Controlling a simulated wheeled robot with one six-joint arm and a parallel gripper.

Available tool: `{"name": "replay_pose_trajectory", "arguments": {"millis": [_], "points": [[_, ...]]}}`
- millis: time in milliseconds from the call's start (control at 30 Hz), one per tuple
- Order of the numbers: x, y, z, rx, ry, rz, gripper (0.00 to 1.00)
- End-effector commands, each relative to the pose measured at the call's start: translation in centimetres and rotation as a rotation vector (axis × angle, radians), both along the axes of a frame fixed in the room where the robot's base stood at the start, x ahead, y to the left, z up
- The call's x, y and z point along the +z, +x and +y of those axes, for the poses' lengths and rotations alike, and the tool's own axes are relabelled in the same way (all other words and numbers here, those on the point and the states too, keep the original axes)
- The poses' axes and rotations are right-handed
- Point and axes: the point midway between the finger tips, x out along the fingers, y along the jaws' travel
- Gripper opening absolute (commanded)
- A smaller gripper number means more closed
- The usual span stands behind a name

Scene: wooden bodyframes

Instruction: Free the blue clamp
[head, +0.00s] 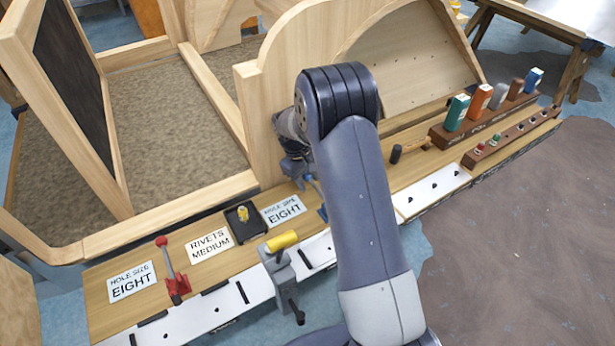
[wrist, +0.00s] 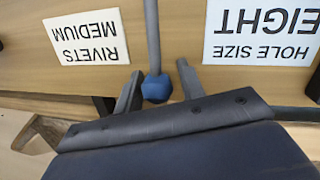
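The blue clamp (head: 323,212) is mostly hidden behind my arm in the head view; only small blue parts show at the bench's front edge. In the wrist view, the grey lever of the blue clamp (wrist: 153,35) ends in a blue knob (wrist: 157,88). My gripper (wrist: 158,84) is open, with one finger on each side of that knob. The left finger is very close to it; whether it touches I cannot tell. A narrow gap shows at the right finger. In the head view my gripper (head: 297,170) is partly hidden by my arm.
A red clamp (head: 174,280) with a red-knobbed lever and a grey tool with a yellow handle (head: 283,241) stand along the bench edge. Signs (head: 283,210) and a black tray (head: 243,222) lie nearby. A wooden frame (head: 255,120) rises behind. A hammer (head: 410,148) lies right of my arm.

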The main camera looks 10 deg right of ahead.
Motion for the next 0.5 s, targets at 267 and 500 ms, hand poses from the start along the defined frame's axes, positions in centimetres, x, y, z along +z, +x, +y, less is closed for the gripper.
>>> {"name": "replay_pose_trajectory", "arguments": {"millis": [267, 500], "points": [[0.2, 0.1, 0.0, 0.001, -0.001, -0.004, 0.48], [1.7, 0.3, 0.3, 0.002, 0.0, -0.009, 0.48]]}}
